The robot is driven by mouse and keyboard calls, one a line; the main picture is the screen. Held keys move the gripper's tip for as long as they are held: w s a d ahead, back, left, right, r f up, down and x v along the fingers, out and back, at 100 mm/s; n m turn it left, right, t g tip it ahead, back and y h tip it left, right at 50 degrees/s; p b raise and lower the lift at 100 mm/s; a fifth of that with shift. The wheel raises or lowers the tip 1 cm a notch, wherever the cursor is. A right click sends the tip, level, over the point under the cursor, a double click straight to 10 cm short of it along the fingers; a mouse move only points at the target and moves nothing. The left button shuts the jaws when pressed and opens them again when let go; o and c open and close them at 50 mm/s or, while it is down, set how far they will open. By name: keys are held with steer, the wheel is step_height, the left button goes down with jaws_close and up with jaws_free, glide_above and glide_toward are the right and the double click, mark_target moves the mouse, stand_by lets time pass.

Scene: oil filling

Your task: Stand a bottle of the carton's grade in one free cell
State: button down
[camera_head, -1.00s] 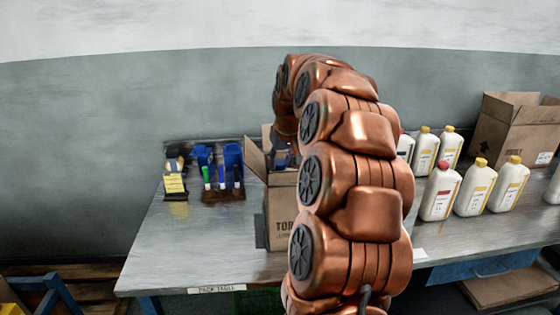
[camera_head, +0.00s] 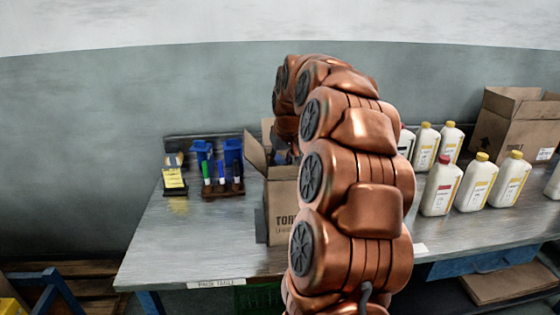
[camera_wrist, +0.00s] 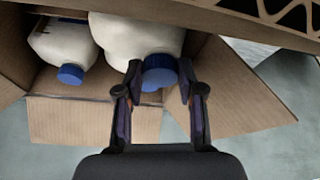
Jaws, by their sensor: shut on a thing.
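The open carton (camera_head: 283,212) stands on the table, partly hidden behind my arm; its printed side is only partly readable. In the wrist view I look into the carton (camera_wrist: 95,120) past its raised flaps. My gripper (camera_wrist: 158,78) is shut on a white bottle with a blue cap (camera_wrist: 140,38), its fingers on either side of the cap. The bottle is inside or just above the carton; I cannot tell if it touches the bottom. Another white bottle with a blue cap (camera_wrist: 62,42) stands to its left in the carton. The head view hides the gripper's fingers.
Several white bottles with yellow or red caps (camera_head: 476,182) stand on the table to the right. A second open carton (camera_head: 515,128) is behind them. A marker rack (camera_head: 222,178) and a yellow-labelled item (camera_head: 174,178) stand at left. The front-left tabletop (camera_head: 190,245) is clear.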

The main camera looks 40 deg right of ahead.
steer(key=shift+f+b, duration=0.55)
steer(key=shift+f, duration=0.35)
steer(key=c, duration=0.6)
jaws_free()
steer(key=shift+c, duration=0.2)
steer(key=shift+r, duration=0.1)
